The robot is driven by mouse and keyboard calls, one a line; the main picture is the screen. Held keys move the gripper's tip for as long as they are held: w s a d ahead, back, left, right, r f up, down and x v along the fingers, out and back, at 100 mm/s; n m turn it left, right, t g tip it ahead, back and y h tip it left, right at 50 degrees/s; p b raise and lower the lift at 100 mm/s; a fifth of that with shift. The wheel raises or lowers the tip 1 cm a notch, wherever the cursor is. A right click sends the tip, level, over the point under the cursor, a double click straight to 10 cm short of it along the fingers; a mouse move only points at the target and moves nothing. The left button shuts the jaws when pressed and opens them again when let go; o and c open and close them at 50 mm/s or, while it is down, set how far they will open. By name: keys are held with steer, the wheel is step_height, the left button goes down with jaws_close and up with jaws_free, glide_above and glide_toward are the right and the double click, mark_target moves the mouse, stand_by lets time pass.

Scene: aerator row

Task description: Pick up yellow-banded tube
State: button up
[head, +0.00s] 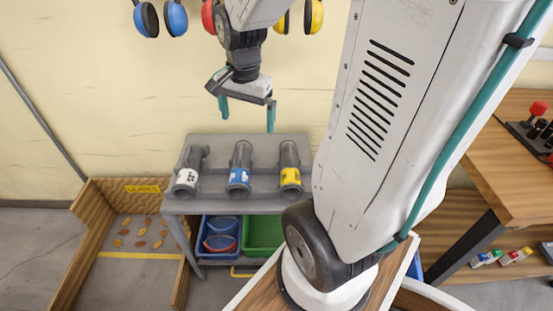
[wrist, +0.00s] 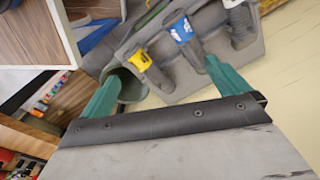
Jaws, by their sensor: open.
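The yellow-banded tube (head: 290,158) is a dark grey tube with a yellow label near its front end. It lies at the right of a row of three tubes on a grey stand (head: 211,206). In the wrist view, the yellow-banded tube (wrist: 156,76) shows between the fingers, beyond them. My gripper (head: 247,117) hangs above and behind the row in the head view, nearest the middle tube. Its green fingers are apart with nothing held between them; it also shows in the wrist view (wrist: 162,72).
A blue-banded tube (head: 239,160) and a white-banded tube (head: 190,170) lie left of it. Blue bins (head: 207,250) and a green bin (head: 262,234) are below. Coloured ear defenders (head: 175,18) hang on the wall. A wooden-sided bay (head: 82,243) holds leaves. A workbench (head: 510,165) stands right.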

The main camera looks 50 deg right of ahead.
steer(key=w+d+f+m, duration=0.2)
steer(key=d+f+m, duration=0.4)
steer(key=d+f, duration=0.15)
steer(key=m, duration=0.7)
glide_above(290, 150)
steer(key=a, duration=0.1)
step_height(290, 150, down, 8)
steer(key=shift+g, duration=0.3)
steer(key=f, duration=0.5)
steer(key=d+f, duration=0.1)
steer(key=f, duration=0.2)
steer(key=shift+d+f, duration=0.1)
steer(key=shift+f, duration=0.25)
steer(key=shift+r, duration=0.1)
steer(key=c, duration=1.3)
